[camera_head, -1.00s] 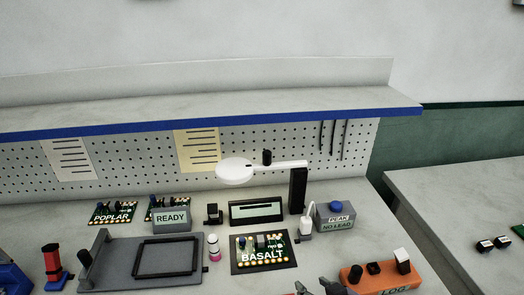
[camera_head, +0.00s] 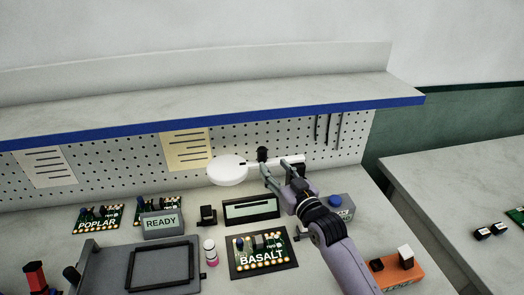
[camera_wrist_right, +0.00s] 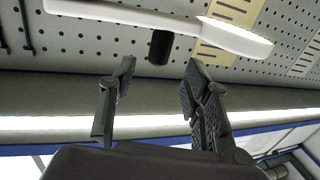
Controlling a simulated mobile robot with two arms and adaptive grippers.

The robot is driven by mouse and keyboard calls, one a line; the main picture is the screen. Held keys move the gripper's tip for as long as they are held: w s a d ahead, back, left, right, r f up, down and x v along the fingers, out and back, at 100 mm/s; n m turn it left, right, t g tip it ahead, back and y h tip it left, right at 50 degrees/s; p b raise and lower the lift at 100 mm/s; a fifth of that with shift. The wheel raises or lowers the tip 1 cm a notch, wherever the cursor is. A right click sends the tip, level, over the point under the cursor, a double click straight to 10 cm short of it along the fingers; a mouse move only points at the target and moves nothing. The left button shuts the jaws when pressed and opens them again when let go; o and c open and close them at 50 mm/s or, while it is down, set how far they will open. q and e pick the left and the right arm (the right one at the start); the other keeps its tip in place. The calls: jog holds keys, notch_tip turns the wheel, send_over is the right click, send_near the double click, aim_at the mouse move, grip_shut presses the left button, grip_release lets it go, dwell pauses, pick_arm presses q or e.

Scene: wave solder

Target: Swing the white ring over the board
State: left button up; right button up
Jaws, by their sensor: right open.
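The white ring (camera_head: 227,171) is a flat white head on a white arm above the bench; it also shows in the right wrist view (camera_wrist_right: 236,38). A black knob (camera_head: 262,154) stands on that arm, right of the ring. The BASALT board (camera_head: 263,250) lies on a dark plate on the bench, below and right of the ring. My right gripper (camera_head: 276,166) is open at the white arm. In the right wrist view the knob (camera_wrist_right: 160,47) lies just beyond the gap between the open fingertips (camera_wrist_right: 160,66), not clasped. My left gripper is out of view.
A blue-edged shelf (camera_head: 215,125) overhangs the pegboard close above the lamp. A display box (camera_head: 251,209), a READY box (camera_head: 161,224), a grey fixture (camera_head: 104,255) and an orange LOG box (camera_head: 399,273) stand on the bench. A small bottle (camera_head: 210,252) is left of the board.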

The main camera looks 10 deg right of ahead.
aim_at(264, 155)
jog(key=p+x, duration=0.1)
jog(key=x, duration=0.6)
jog(key=shift+w+r, duration=0.1)
jog(key=shift+w, duration=0.05)
jog(key=shift+w+a, duration=0.15)
jog(key=shift+w, duration=0.3)
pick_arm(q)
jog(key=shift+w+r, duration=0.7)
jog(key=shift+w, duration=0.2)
pick_arm(e)
grip_shut()
